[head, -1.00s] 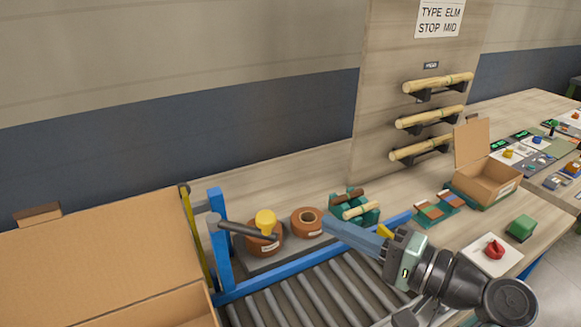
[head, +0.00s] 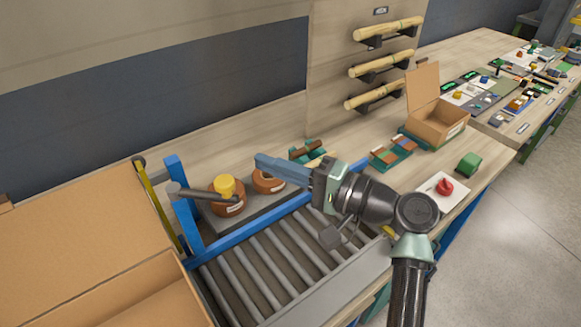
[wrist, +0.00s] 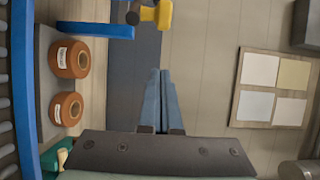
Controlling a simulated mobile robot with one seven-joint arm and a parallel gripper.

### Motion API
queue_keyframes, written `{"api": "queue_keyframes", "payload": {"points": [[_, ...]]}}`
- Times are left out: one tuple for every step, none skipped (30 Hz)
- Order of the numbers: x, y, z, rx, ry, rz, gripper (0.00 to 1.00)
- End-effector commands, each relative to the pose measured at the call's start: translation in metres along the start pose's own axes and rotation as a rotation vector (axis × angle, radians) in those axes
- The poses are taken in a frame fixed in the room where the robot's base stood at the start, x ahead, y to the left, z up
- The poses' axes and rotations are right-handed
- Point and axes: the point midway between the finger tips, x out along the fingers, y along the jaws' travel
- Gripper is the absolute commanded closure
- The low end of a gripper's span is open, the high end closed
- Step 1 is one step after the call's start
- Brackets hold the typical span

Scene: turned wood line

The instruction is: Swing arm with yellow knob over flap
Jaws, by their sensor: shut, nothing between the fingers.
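The dark grey arm (head: 200,194) extends from the blue upright at the roller line's left end. Its yellow knob (head: 225,187) sits at the free end, in front of a brown roll in the head view. The knob also shows at the top of the wrist view (wrist: 162,14). A large cardboard flap (head: 75,235) stands raised on the open box at left; the arm points away from it. My gripper (head: 262,160) is shut and empty, its blue fingers pointing left near the second roll, right of the knob. The closed fingertips show in the wrist view (wrist: 160,75).
Two brown labelled rolls (head: 268,183) stand on a grey ledge behind the rollers (head: 265,260). A blue rail (head: 245,230) runs between them. A yellow strip (head: 158,205) stands beside the box. A red knob on a white plate (head: 440,188) and a small open carton (head: 437,122) are right.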

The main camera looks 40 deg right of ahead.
Motion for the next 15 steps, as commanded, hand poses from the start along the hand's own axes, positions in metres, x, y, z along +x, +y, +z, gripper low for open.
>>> {"api": "queue_keyframes", "payload": {"points": [[0.012,-0.002,0.001,0.001,-0.003,0.001,1.00],[0.019,-0.002,0.001,0.001,-0.004,0.002,1.00],[0.028,-0.002,0.001,0.002,-0.003,0.002,1.00],[0.034,-0.002,0.001,0.001,-0.003,0.001,1.00],[0.040,-0.002,0.001,0.001,-0.003,0.002,1.00],[0.041,-0.002,0.003,0.001,0.001,0.001,1.00],[0.037,-0.002,0.008,0.002,0.003,0.001,1.00],[0.036,-0.002,0.012,0.002,0.003,0.001,1.00],[0.034,-0.002,0.018,0.002,0.002,0.001,1.00],[0.033,-0.002,0.021,0.002,0.002,0.000,1.00],[0.032,-0.001,0.024,0.002,0.002,0.000,1.00],[0.030,-0.001,0.027,0.002,0.003,0.001,1.00],[0.029,-0.001,0.029,0.001,0.003,0.000,1.00],[0.029,-0.001,0.031,0.002,0.002,0.001,1.00],[0.028,-0.001,0.033,0.001,0.002,0.001,1.00]]}}
